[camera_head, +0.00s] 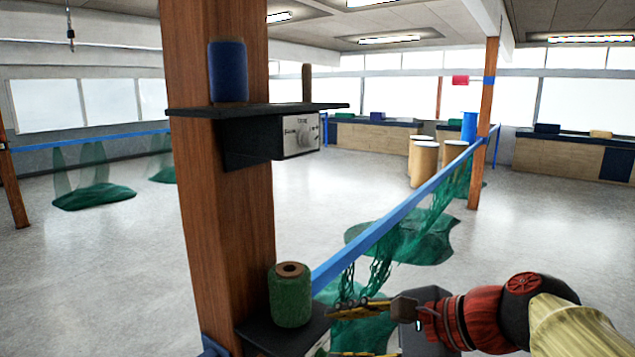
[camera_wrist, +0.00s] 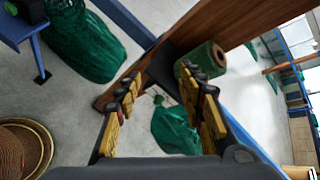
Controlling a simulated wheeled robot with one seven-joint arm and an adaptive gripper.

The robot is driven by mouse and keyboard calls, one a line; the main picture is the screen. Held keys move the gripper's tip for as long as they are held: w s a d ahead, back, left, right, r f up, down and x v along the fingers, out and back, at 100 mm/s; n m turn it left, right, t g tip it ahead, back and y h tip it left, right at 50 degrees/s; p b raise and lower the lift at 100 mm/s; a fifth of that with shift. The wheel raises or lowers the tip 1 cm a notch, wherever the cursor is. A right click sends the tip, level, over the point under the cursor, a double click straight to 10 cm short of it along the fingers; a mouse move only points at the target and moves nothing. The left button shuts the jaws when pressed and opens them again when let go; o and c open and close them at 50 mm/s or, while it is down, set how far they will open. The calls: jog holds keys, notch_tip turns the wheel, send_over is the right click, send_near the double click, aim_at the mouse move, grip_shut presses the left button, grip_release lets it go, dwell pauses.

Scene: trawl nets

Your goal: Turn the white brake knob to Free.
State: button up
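The white brake knob (camera_head: 306,137) sits on a pale plate (camera_head: 290,128) at the front of a dark box under a shelf on the wooden post. Small lettering shows around it, too small to read, so I cannot tell the knob's setting. My gripper (camera_head: 338,328) is low at the right of the post, well below the knob and apart from it. In the wrist view my gripper (camera_wrist: 158,84) has its yellow-padded fingers spread, with nothing between them. The knob does not show in the wrist view.
The dark shelf (camera_head: 260,108) carries a blue spool (camera_head: 228,72). A green spool (camera_head: 290,296) stands on a lower ledge beside my gripper. A blue rail (camera_head: 400,212) with green netting (camera_head: 415,245) runs back from the post. Open floor lies left of the post (camera_head: 222,200).

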jog(key=w+r+m+t+y+p, duration=0.2)
jog(key=w+r+m+p, duration=0.25)
jog(key=r, duration=0.95)
jog(key=m+t+y+p, duration=0.2)
jog(key=m+y+p, duration=0.1)
jog(key=m+p, duration=0.2)
send_near(315, 141)
jog(key=x, duration=0.2)
jog(key=p+x, duration=0.1)
jog(key=x, duration=0.6)
jog(key=shift+w+a, duration=0.15)
jog(key=shift+a, duration=0.1)
jog(key=shift+c, duration=0.7)
jog(key=c, duration=0.7)
grip_shut()
